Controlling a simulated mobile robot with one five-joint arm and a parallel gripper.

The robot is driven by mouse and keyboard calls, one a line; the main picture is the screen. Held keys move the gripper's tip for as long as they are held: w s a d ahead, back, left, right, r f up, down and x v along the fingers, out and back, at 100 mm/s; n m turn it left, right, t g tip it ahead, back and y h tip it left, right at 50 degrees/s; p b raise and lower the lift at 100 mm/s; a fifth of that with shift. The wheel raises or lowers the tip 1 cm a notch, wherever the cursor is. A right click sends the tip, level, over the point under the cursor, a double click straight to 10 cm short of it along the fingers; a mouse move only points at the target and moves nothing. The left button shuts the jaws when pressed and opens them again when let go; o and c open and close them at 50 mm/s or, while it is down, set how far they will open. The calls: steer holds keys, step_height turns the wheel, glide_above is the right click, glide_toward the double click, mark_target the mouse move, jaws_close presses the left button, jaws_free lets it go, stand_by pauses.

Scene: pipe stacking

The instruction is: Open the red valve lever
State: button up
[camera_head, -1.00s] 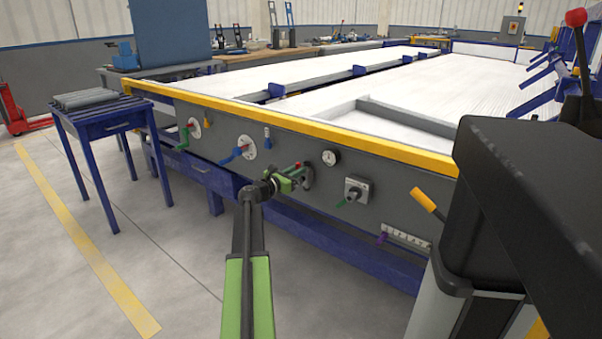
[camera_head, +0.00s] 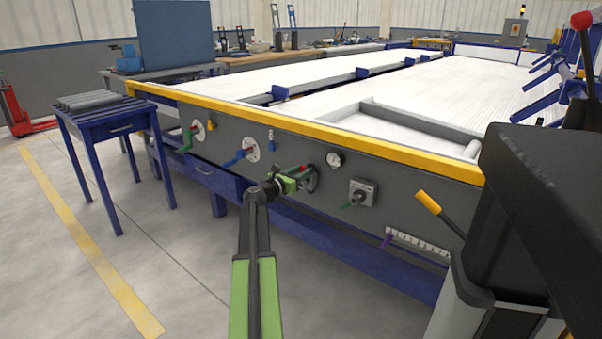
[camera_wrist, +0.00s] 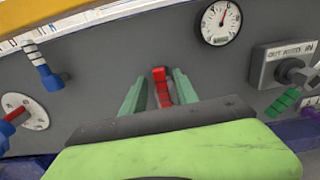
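The red valve lever (camera_wrist: 161,88) stands out from the grey panel in the wrist view, between the two green fingers of my gripper (camera_wrist: 159,76). The fingers are apart, with a narrow gap showing on the lever's left. On its right the finger looks very close, and I cannot tell if it touches. In the head view my gripper (camera_head: 304,173) is at the panel, and a bit of the red lever (camera_head: 302,167) shows beside the fingers. The lever's base is mostly hidden by my gripper.
The panel also carries a gauge (camera_head: 334,160), a blue-handled valve (camera_head: 235,158), a green-handled valve (camera_head: 187,141), a grey switch box (camera_head: 362,192) and a yellow-handled lever (camera_head: 428,202). A yellow rail (camera_head: 330,131) runs above.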

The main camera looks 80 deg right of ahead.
steer(key=shift+a, duration=0.1)
steer(key=v, duration=1.7)
steer(key=shift+a, duration=0.1)
